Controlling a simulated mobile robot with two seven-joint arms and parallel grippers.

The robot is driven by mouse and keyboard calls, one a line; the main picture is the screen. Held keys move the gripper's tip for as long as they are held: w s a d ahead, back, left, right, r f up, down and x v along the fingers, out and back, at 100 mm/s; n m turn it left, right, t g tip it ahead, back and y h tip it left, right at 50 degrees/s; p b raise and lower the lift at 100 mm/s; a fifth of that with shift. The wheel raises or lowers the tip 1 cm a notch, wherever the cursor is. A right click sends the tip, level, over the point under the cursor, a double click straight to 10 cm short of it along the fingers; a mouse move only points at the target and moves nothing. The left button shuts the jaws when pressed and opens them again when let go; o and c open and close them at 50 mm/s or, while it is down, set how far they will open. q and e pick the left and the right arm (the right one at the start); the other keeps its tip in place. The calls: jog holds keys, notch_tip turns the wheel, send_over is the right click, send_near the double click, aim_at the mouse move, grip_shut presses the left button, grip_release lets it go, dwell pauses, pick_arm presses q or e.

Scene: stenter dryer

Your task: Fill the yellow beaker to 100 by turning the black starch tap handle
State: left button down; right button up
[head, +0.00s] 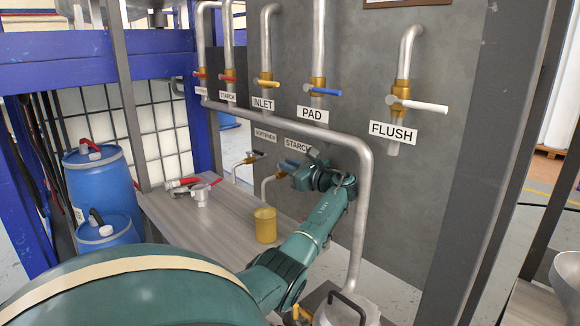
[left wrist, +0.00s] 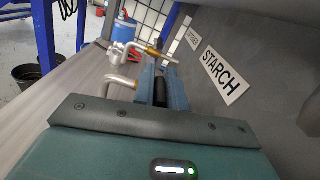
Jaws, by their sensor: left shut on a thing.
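The yellow beaker (head: 265,226) stands upright on the grey bench, in front of and below the lower taps; its fill level cannot be read. My left gripper (head: 288,167) is at the lower starch tap, below the STARCH label (head: 298,145) on the grey panel. In the left wrist view the gripper (left wrist: 160,85) is shut on the black starch tap handle (left wrist: 160,94), which shows between its two blue fingers. The starch spout (left wrist: 122,81) shows just left of the fingers. In the head view the gripper hides the handle. My right gripper is not in view.
The softener tap (head: 246,160) is left of the starch tap. A metal fitting with a red handle (head: 201,193) lies on the bench (head: 185,225). A large grey pipe (head: 362,220) runs down right of my forearm. Blue drums (head: 103,185) stand at left.

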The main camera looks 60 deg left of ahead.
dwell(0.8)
pick_arm(q)
jog(key=shift+s+r+m+t+p, duration=0.1)
jog(key=shift+s+m+t+p, duration=0.2)
jog(key=shift+m+t+p, duration=0.35)
jog(key=shift+s+m+t, duration=0.25)
jog(key=shift+m+t, duration=0.5)
jog(key=shift+t, duration=0.6)
jog(key=shift+s+m+t, duration=0.25)
jog(key=shift+m+t, duration=0.45)
jog(key=shift+t, duration=0.6)
